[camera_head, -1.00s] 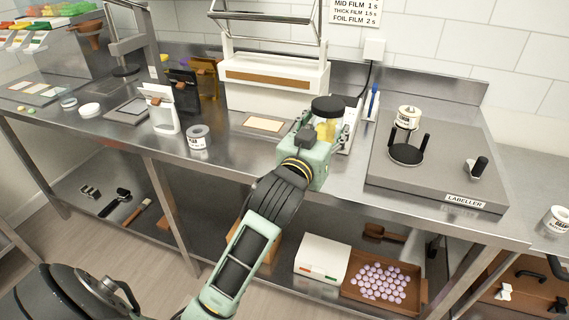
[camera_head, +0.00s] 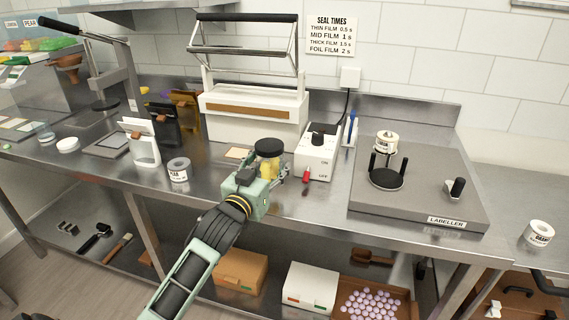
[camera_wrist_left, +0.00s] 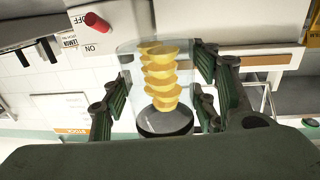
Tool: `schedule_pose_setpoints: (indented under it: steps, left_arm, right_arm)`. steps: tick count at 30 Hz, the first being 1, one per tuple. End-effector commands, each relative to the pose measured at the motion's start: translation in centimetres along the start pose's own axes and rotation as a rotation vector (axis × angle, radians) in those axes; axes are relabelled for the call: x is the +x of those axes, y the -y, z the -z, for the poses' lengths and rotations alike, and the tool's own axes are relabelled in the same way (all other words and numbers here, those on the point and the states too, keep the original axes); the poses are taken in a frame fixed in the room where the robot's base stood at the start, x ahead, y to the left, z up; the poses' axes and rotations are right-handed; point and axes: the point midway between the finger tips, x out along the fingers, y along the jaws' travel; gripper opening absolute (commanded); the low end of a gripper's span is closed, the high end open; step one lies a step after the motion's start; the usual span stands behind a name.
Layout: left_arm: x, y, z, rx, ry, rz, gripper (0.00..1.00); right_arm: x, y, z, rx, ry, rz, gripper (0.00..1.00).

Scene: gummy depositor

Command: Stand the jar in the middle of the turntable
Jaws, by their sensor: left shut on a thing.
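The jar (camera_head: 268,160) is clear with a black lid and yellow pieces inside. My left gripper (camera_head: 270,177) is shut on it and holds it upright near the front of the bench, left of the labeller. The left wrist view shows the jar (camera_wrist_left: 155,75) between the green-padded fingers (camera_wrist_left: 165,90). The turntable (camera_head: 386,179) is the black disc on the grey labeller (camera_head: 425,205), with black posts beside it and a label roll behind. The disc is bare.
A white control box (camera_head: 317,152) with a black knob and red switch stands between the jar and the labeller. A white sealer (camera_head: 255,112) is behind the jar.

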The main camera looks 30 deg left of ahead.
Motion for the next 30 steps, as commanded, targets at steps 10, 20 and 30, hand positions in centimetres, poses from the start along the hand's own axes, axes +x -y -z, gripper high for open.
schedule_pose_setpoints:
  steps: [10, 20, 30]
  left_arm:
    - [0.3, 1.4, -3.4, -0.002, 0.003, 0.001, 0.07]
    - [0.2, 1.3, -4.4, 0.000, -0.001, -0.001, 0.07]
    - [0.2, 1.3, -4.9, 0.000, 0.001, 0.000, 0.55]
  right_arm:
    - [-0.7, 0.0, 0.1, 0.000, 0.000, 0.000, 0.67]
    - [-0.8, 0.0, 0.1, 0.000, 0.000, 0.000, 0.67]
    - [-0.6, 0.0, 0.1, 0.000, 0.000, 0.000, 0.67]
